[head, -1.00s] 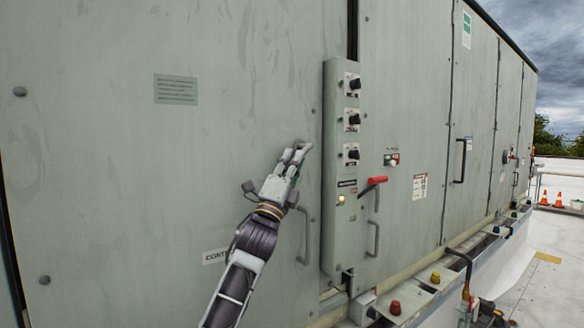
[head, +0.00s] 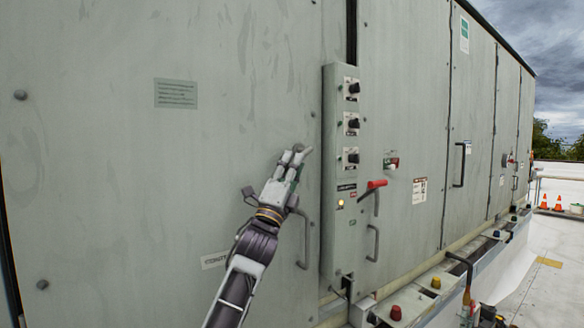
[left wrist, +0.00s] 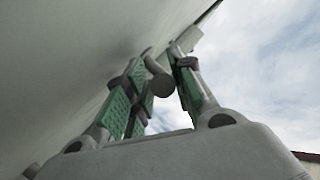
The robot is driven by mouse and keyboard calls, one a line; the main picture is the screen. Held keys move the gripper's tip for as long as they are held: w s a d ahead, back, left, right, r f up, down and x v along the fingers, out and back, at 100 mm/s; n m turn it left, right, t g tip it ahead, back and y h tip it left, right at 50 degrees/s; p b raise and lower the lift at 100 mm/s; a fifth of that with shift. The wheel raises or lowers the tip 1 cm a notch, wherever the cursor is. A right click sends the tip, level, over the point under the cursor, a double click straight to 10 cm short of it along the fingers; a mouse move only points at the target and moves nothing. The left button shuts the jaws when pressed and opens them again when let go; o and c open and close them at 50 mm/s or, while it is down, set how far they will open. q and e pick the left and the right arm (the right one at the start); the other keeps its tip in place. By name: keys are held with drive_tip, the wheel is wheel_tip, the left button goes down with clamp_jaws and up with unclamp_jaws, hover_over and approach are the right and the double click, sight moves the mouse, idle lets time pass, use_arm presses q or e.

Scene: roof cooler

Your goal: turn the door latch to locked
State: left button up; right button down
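My left gripper (head: 298,152) is up against the large grey door (head: 130,180), left of the control box. In the left wrist view its green-padded fingers (left wrist: 160,92) stand apart on either side of a short grey round knob (left wrist: 160,84). Whether either finger touches the knob is unclear. The gripper mostly hides the knob in the head view. I cannot tell for sure which of these is the latch. My right gripper is out of view.
The control box (head: 342,230) has three black dials and a lit yellow lamp (head: 340,203). Bar handles (head: 305,240) and (head: 374,243) flank it. A ledge with coloured caps (head: 396,312) runs along the base. Traffic cones (head: 557,203) stand far right on open roof.

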use_arm(q)
drive_tip(key=shift+f, duration=0.1)
drive_tip(key=v, duration=1.1)
drive_tip(key=shift+s+f, duration=0.3)
drive_tip(key=shift+a, duration=0.15)
idle(0.5)
